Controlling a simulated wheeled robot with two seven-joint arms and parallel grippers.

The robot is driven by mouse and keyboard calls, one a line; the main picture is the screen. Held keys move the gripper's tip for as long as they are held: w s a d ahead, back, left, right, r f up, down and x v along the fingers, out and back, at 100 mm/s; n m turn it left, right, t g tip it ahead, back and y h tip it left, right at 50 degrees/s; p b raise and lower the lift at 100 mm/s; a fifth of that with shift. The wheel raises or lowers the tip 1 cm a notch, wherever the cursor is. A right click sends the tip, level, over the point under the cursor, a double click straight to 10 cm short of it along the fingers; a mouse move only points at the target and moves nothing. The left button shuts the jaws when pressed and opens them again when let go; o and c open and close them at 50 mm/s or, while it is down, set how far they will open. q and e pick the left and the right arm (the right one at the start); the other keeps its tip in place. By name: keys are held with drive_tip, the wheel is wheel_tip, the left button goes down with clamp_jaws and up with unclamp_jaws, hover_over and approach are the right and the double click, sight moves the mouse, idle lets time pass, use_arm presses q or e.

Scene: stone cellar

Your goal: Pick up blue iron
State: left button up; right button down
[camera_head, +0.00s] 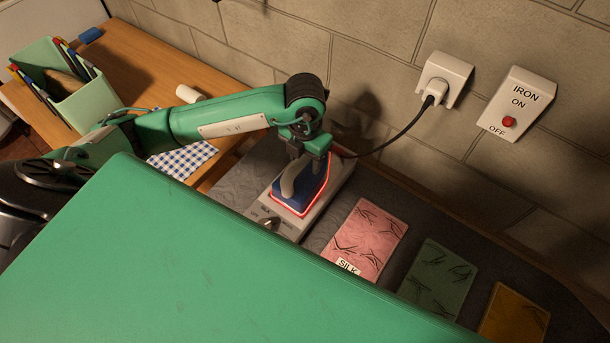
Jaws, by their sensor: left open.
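The blue iron (301,196) with a grey handle sits on a light grey base (322,209) that has a dial at its front. A red glowing line runs around the iron's edge. My left gripper (308,157) points down from above, right over the back of the iron by its handle, with its jaws open. The gripper partly covers the top of the iron, and I cannot tell whether the fingers touch the handle. My right gripper is out of view.
A dark cord runs from behind the iron to a wall socket (445,74). An iron switch box (516,104) is beside it. Pink (365,238), green (437,278) and yellow cloths (514,317) lie to the right. A green pen holder (84,106) stands left. My large green body part covers the lower left.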

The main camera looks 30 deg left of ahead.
use_arm(q)
drive_tip(key=shift+f+b, duration=0.2)
drive_tip(key=shift+b, duration=0.1)
idle(0.4)
clamp_jaws()
idle(1.1)
drive_tip(key=shift+w+r, duration=0.1)
